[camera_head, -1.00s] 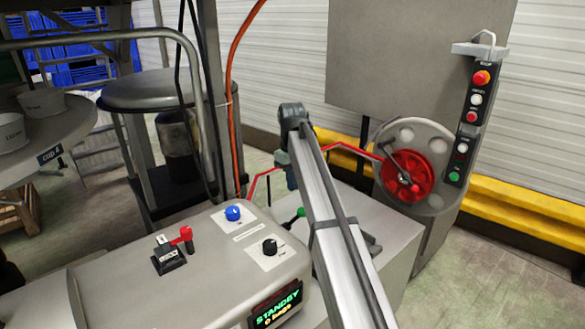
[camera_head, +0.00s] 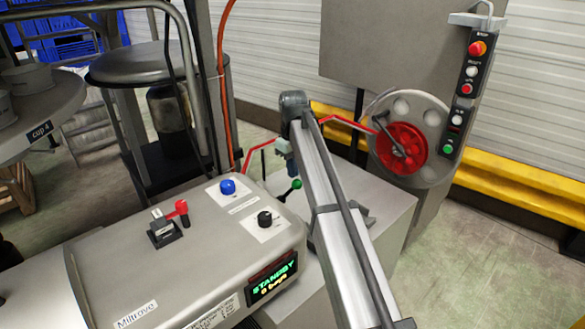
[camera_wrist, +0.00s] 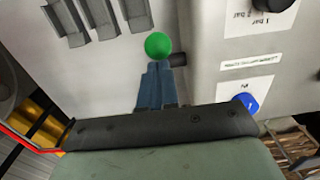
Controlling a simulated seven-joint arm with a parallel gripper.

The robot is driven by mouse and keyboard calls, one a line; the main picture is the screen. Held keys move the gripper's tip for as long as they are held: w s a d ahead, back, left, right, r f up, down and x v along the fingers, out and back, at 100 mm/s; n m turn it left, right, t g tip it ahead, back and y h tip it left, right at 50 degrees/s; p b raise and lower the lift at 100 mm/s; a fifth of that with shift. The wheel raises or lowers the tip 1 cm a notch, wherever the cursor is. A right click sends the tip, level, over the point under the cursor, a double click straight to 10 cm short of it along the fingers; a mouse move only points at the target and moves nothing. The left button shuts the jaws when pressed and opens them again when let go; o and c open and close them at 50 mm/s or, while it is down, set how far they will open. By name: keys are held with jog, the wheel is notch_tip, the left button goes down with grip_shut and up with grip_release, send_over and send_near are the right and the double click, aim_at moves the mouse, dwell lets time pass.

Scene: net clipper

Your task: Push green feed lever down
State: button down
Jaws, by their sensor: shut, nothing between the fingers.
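The green feed lever (camera_head: 296,184) has a round green ball on a dark stem at the side of the grey machine housing. In the wrist view the green ball (camera_wrist: 158,46) sits just beyond the tips of my gripper (camera_wrist: 158,66). The two blue-grey fingers are together with nothing between them. In the head view my gripper (camera_head: 291,173) points down right beside the ball, and its tips overlap it closely. I cannot tell whether they touch. The lever's stem is partly hidden behind my arm.
The housing carries a blue knob (camera_head: 227,187), a black knob (camera_head: 265,219), a red-handled switch (camera_head: 181,207) and a lit STANDBY display (camera_head: 272,278). A red handwheel (camera_head: 402,152) and a button panel (camera_head: 466,85) stand at the right.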

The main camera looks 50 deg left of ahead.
aim_at(300, 183)
jog(key=shift+d+f+y, duration=0.15)
jog(key=shift+d+y, duration=0.25)
jog(key=shift+y, duration=0.1)
jog(key=shift+d+f+y, duration=0.1)
jog(key=shift+d+y, duration=0.1)
jog(key=shift+y, duration=0.1)
jog(key=shift+s+d+f+y, duration=0.1)
jog(key=shift+d+f+y, duration=0.1)
jog(key=shift+d+y, duration=0.35)
jog(key=shift+d+f, duration=0.45)
jog(key=shift+d, duration=0.15)
jog(key=d+f+y, duration=0.7)
jog(key=f, duration=0.3)
jog(key=shift+f, duration=0.15)
